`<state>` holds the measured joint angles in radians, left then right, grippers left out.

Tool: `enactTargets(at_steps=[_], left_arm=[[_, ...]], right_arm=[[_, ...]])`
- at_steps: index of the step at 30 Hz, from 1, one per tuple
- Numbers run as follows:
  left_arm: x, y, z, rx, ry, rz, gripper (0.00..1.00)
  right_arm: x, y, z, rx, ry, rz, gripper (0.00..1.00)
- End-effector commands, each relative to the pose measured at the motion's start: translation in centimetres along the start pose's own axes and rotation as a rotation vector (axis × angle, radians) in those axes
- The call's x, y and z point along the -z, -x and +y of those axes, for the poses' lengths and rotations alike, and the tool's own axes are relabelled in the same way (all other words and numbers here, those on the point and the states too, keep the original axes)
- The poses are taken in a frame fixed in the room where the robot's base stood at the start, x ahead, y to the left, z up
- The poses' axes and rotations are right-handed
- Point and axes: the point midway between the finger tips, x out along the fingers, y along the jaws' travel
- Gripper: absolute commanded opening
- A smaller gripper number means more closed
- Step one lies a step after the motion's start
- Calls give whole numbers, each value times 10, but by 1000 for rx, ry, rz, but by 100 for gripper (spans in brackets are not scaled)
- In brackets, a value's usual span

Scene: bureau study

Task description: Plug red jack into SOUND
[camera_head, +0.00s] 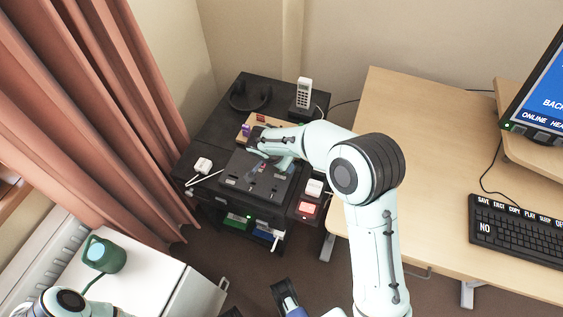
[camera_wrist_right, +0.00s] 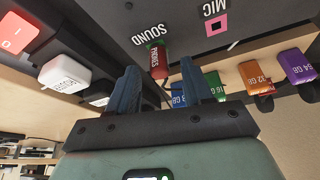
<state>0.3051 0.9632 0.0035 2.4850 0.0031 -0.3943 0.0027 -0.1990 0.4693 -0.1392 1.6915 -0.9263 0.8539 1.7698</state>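The red jack, labelled PHONES (camera_wrist_right: 159,62), shows in the right wrist view just beyond and between my right gripper's fingertips. It stands at the green-edged socket under the SOUND label (camera_wrist_right: 149,34) on the dark panel (camera_wrist_right: 110,18). How deep it sits cannot be told. My right gripper (camera_wrist_right: 160,78) is open, with a finger on each side of the jack and gaps visible. In the head view my right gripper (camera_head: 270,156) is over the dark panel (camera_head: 238,183), partly hiding it. A dark, blue-edged part (camera_head: 286,294) at the bottom may be my left gripper; its state is unclear.
A pink MIC socket (camera_wrist_right: 216,24) is beside SOUND. Several coloured USB sticks, including a purple one (camera_wrist_right: 298,67), stand in a wooden holder. A white plug block (camera_wrist_right: 66,74) and red-lit switch (camera_wrist_right: 16,33) are left. A cordless phone (camera_head: 304,92) stands behind; the desk (camera_head: 400,120) is right.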

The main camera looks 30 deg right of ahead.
Motion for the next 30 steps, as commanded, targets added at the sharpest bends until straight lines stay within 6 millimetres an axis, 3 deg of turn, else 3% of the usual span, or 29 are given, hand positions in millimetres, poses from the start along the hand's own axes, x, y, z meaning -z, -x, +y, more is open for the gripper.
enactTargets(at_steps=[9,14,24,30], left_arm=[[3,-4,-2,4,7,9,43],[20,6,6,-10,0,68,43],[12,12,8,-8,-2,46,43],[10,15,8,-8,-3,41,43]], right_arm=[[-1,-1,0,-1,0,0,50],[0,2,-1,2,0,0,50],[0,88,-1,5,0,0,50],[0,121,-1,3,0,0,50]])
